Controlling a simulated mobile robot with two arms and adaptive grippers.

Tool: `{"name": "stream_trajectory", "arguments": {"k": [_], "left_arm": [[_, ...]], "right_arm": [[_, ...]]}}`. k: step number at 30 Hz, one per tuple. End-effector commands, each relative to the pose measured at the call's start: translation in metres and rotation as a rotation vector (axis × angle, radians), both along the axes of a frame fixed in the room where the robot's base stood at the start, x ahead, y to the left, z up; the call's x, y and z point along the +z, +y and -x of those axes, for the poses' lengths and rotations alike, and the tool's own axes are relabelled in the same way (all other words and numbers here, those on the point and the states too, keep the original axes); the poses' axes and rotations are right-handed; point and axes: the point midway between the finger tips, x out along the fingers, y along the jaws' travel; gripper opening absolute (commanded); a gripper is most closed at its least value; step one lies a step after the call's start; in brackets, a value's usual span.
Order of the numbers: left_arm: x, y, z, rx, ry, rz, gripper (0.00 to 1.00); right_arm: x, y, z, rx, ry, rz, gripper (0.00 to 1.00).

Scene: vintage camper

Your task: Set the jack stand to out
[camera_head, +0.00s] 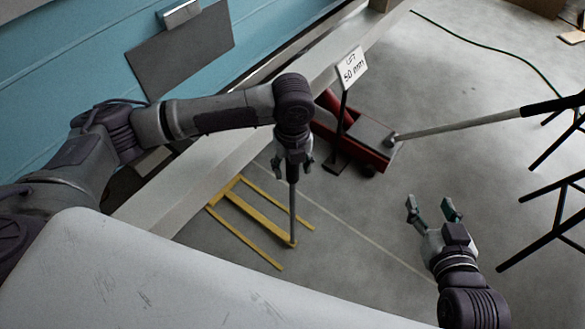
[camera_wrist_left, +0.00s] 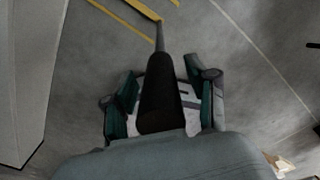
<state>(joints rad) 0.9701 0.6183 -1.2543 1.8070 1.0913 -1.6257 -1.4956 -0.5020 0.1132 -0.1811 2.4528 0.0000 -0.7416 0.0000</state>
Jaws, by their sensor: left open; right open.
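A thin grey rod (camera_head: 292,215) stands nearly upright, its lower end at the tip of a yellow bar (camera_head: 258,217) on the floor. I cannot tell for certain that this is the jack stand. In the left wrist view the rod (camera_wrist_left: 160,38) has a thick black grip (camera_wrist_left: 161,95). My left gripper (camera_head: 293,167) is over the rod's top, open, with the grip between its fingers; whether they touch it is unclear. My right gripper (camera_head: 431,207) is open and empty above bare floor.
A red floor jack (camera_head: 375,143) with a long handle (camera_head: 460,126) stands beyond my left gripper. A "LIFT 50 mm" sign (camera_head: 352,67) stands beside it. A pale beam (camera_head: 220,155) runs along the blue camper wall (camera_head: 80,50). Black stand legs (camera_head: 545,225) are at right.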

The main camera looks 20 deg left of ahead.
Motion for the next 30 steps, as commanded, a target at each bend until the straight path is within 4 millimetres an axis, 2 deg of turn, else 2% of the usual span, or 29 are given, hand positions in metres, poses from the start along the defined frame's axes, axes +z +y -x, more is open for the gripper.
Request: {"name": "stream_trajectory", "arguments": {"k": [12, 22, 30], "left_arm": [[-0.0051, -0.0001, -0.0001, 0.0, 0.0, 0.0, 0.56], [-0.0049, 0.0001, -0.0001, 0.0, -0.001, -0.001, 0.01], [-0.0047, 0.0002, 0.0, 0.0, 0.0, -0.001, 0.0]], "right_arm": [[0.0074, 0.002, -0.0038, 0.003, -0.044, -0.011, 0.6], [0.0071, 0.002, -0.0038, 0.002, -0.043, -0.01, 0.6], [0.0071, 0.002, -0.0039, 0.002, -0.043, -0.01, 0.6]]}}
